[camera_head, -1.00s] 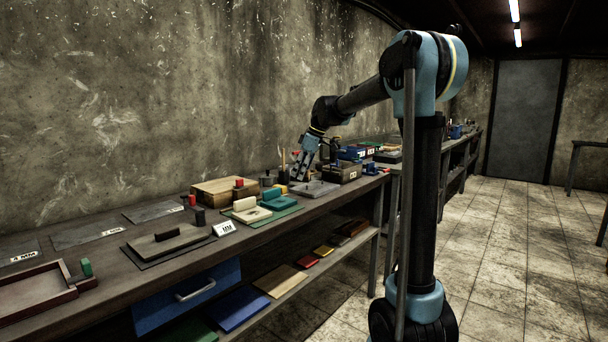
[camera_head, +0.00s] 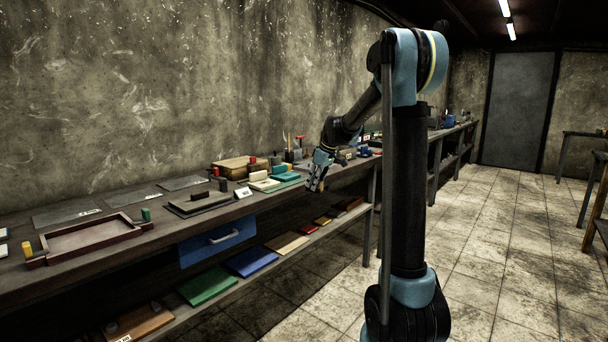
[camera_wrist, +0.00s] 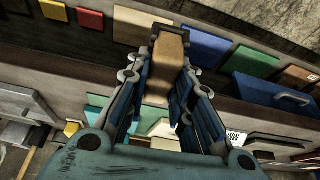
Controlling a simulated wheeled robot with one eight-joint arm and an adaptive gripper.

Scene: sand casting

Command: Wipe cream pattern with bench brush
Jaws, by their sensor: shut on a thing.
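My gripper (camera_wrist: 170,42) is shut on a tan-brown block-like piece, which I take to be the bench brush (camera_wrist: 166,68); its bristles are not clear in the wrist view. In the head view my gripper (camera_head: 316,188) hangs by the front edge of the bench, and the brush is too small to make out. The cream pattern (camera_head: 264,184) lies on the bench to the left of my gripper, apart from it, beside a teal pattern (camera_head: 286,176). In the wrist view a cream piece (camera_wrist: 165,131) shows partly behind the fingers.
A wooden box (camera_head: 236,166) sits behind. A blue drawer (camera_head: 217,241) and a lower shelf with coloured boards, including a green one (camera_head: 207,284), are below. The tiled floor (camera_head: 480,260) is open.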

